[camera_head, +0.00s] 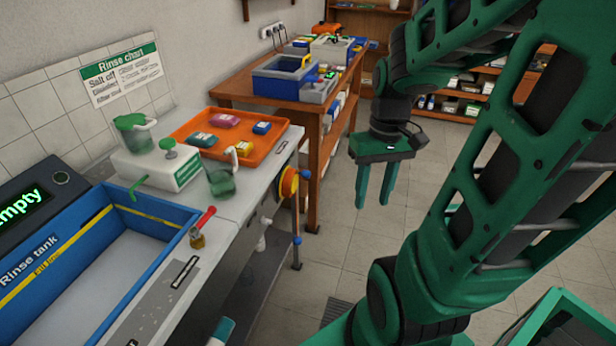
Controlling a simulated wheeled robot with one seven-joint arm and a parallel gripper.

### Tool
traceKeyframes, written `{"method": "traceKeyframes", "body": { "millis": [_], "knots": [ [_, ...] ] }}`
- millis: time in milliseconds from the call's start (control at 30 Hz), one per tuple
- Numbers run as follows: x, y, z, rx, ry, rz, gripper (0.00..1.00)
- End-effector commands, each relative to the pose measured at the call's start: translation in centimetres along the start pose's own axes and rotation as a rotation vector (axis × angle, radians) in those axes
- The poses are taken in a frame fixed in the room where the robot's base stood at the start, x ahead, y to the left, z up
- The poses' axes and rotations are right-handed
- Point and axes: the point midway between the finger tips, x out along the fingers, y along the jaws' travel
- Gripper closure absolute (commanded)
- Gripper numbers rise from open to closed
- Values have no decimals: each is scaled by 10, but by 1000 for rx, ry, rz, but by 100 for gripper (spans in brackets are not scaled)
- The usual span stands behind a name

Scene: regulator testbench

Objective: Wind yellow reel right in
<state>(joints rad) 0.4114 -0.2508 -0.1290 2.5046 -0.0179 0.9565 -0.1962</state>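The yellow reel (289,182) is mounted at the right end of the counter, with an orange-red rim and a blue part beside it. The reel's crank detail is too small to tell.
The blue rinse tank (150,208) stands at left; the display (22,208) reads "Empty". An orange tray (180,133) with several colored items and a white box (150,165) sit on the counter. A wooden bench (240,90) stands behind. Tiled floor (340,245) is clear beneath my gripper.

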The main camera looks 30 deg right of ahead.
Motion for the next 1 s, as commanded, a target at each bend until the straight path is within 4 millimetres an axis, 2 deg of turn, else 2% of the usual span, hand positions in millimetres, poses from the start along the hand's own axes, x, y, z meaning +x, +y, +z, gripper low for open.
{"method": "traceKeyframes", "body": {
  "millis": [200,567,800,1000],
  "knots": [
    [42,-2,-45,-172,-46,-113,62],
    [116,-13,-107,-418,18,-422,62],
    [153,-22,-144,-523,189,-659,62],
    [170,-24,-176,-560,415,-838,62]
  ]
}}
